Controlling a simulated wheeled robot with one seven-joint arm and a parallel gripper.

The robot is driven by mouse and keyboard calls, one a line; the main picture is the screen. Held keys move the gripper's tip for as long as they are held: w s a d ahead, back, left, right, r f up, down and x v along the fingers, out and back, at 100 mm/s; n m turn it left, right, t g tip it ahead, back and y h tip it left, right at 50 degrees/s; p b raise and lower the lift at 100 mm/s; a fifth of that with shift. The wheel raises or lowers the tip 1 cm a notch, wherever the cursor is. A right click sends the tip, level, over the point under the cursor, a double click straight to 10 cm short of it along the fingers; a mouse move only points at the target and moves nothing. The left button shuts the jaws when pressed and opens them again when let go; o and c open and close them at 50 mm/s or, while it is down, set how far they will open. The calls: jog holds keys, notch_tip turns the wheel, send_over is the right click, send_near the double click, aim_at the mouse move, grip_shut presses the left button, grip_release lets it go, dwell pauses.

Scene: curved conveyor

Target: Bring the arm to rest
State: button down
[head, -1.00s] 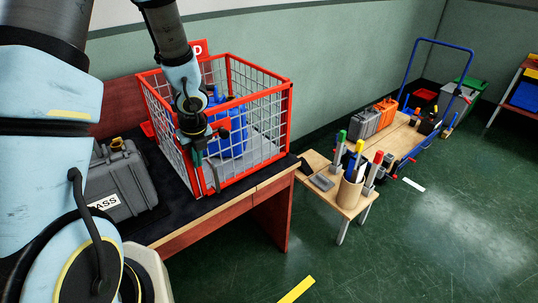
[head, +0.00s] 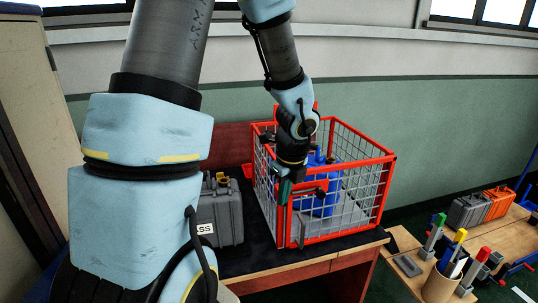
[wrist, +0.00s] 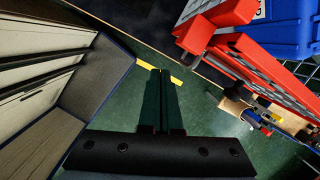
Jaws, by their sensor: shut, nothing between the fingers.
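My gripper (head: 284,190) hangs from my arm at the front left corner of the red-framed wire basket (head: 345,236), pointing down. In the wrist view its two dark green fingers (wrist: 162,74) lie side by side, closed, with nothing between them. The floor shows beyond their tips. In the head view the gripper overlaps the basket's corner; I cannot tell whether it touches. In the wrist view the red basket frame (wrist: 266,68) is to the right of the fingers, apart from them.
Blue containers (head: 322,180) are inside the basket. A grey case (head: 222,212) stands left of it on the dark-topped table (head: 262,262). A low wooden bench with a pen holder (head: 440,284) is at the right. A pale panelled structure (wrist: 60,60) is left in the wrist view.

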jog(key=s+a+r+n+b, duration=0.1)
jog(key=a+n, duration=0.6)
jog(key=n, duration=0.7)
jog(key=s+a+r+n+h+b, duration=0.1)
jog(key=s+a+n, duration=0.3)
jog(key=a+n, duration=0.4)
jog(key=n+b, duration=0.1)
jog(key=n, duration=0.5)
jog(key=shift+s+g, duration=0.3)
jog(key=shift+g, duration=0.1)
